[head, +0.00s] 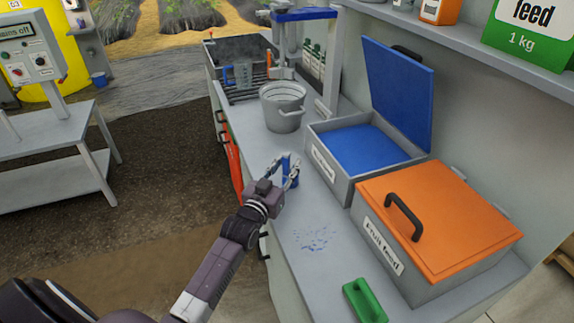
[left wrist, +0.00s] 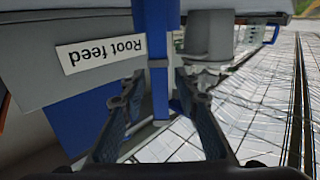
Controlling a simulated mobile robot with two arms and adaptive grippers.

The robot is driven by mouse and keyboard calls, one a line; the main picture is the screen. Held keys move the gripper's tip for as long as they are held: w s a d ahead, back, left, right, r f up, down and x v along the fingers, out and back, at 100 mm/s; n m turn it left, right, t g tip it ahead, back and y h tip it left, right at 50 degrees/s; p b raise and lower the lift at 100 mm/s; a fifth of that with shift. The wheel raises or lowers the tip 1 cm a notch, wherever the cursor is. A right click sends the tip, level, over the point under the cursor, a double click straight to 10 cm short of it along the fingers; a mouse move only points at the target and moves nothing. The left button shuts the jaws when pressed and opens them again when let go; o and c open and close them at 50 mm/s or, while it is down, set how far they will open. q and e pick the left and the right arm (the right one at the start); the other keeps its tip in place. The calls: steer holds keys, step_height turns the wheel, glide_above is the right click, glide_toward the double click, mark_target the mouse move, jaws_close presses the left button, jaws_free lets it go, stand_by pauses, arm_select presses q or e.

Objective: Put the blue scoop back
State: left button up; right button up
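The blue scoop (head: 287,166) is upright between the fingers of my left gripper (head: 284,173), beside the front of the Root feed bin. In the left wrist view, the blue handle (left wrist: 160,100) runs between the two fingertips (left wrist: 160,82), which close in on both its sides. The wider blue part (left wrist: 156,20) is beyond the fingertips. I cannot tell whether its lower end touches the bench. The grey Root feed bin (head: 324,163) has its blue lid (head: 398,85) open and blue feed (head: 358,148) inside. My right gripper is not in view.
An orange-lidded Fruit feed bin (head: 437,210) is closed on the right. Blue granules (head: 315,237) are spilled on the bench (head: 300,270). A grey bucket (head: 283,108) stands behind my gripper, near a blue-topped stand (head: 305,14).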

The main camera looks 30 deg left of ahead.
arm_select(q)
steer(key=shift+r, duration=0.15)
steer(key=s, duration=1.2)
steer(key=shift+d+b, duration=0.35)
